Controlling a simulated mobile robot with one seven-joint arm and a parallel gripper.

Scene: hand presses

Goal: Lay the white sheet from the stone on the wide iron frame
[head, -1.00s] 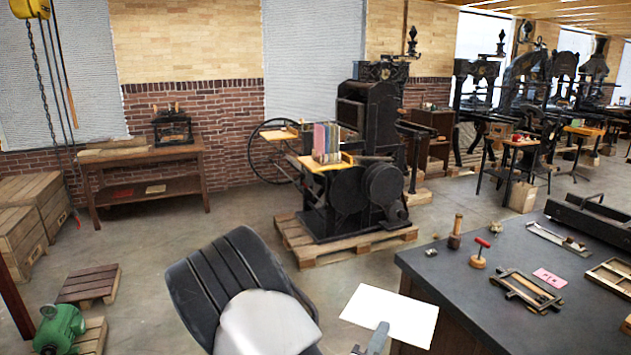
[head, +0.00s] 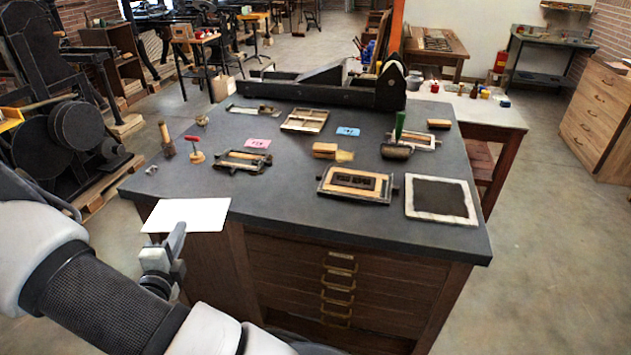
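The white sheet (head: 187,214) is flat and roughly level at the near left edge of the dark tabletop (head: 290,205). My gripper (head: 177,236) meets the sheet's near edge, its fingers close together, and appears to pinch it. The sheet covers part of the table edge and seems to be above it. An iron frame (head: 325,187) with wood and dark type blocks lies at the front middle. A smaller iron frame (head: 226,166) lies left of it, and another (head: 430,147) lies behind on the right. A pale-bordered slab with a black face (head: 440,198) lies at the right.
A long black press bed (head: 330,92) crosses the back. A red-handled tool (head: 195,150), pink card (head: 257,143), blue card (head: 347,131), brush (head: 326,150) and roller (head: 397,151) lie between the frames. Drawers (head: 338,280) are below. Bare tabletop shows in front of the frames.

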